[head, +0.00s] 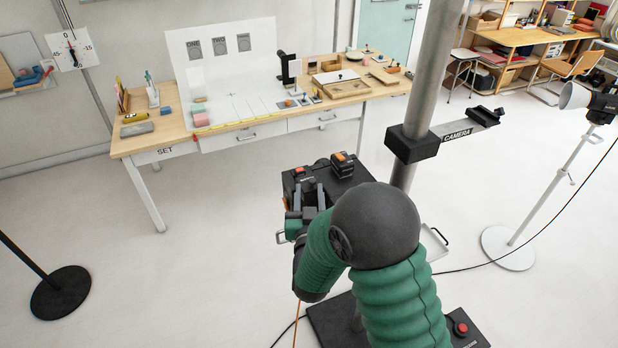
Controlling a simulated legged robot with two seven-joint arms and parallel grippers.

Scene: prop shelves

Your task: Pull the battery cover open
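A black box (352,179) stands on the pole stand in the middle of the head view, with a red part on its left top and a dark block with an orange top (341,162) at its back. I cannot make out which part is the battery cover. My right gripper (309,191) is over the left part of the box, with my green arm in front of it. Its dark fingers blend with the dark box, so whether they touch or hold anything cannot be told. My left gripper is not in view.
A grey pole (433,75) with a camera arm (462,133) rises right behind the box. A wooden table (150,140) with props stands at the back left. A white lamp stand (510,248) is at the right, a black round base (60,292) at the left.

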